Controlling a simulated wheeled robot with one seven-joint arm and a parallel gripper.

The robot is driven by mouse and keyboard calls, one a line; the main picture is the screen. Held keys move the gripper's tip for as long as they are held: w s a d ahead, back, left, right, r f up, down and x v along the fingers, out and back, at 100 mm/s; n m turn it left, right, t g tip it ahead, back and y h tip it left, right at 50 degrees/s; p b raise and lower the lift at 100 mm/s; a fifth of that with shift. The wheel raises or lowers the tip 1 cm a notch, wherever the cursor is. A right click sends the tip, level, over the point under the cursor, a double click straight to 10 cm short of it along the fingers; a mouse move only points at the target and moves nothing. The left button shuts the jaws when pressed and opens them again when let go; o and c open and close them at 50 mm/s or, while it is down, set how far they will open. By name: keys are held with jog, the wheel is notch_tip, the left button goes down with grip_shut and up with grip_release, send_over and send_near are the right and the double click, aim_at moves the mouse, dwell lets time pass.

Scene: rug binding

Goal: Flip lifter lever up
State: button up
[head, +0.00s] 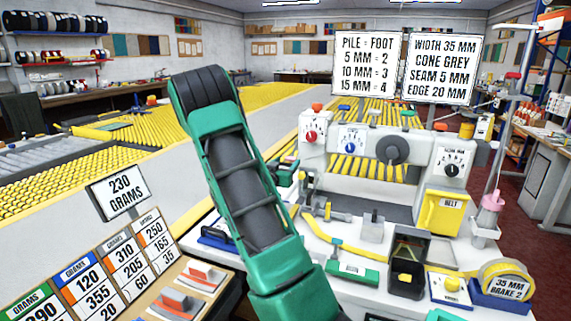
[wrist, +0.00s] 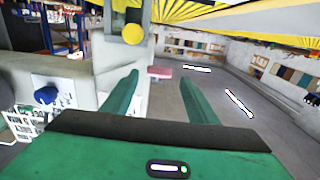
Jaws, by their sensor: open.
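The wrist view looks upside down, with a pale machine body (wrist: 120,60) close by on the left. In the head view, my arm hides the gripper area and part of the machine's left side.
Sign boards (head: 408,68) stand behind the machine.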

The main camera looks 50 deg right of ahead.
aim_at(294, 151)
jog(key=shift+x, duration=1.3)
jog(key=shift+c, duration=0.3)
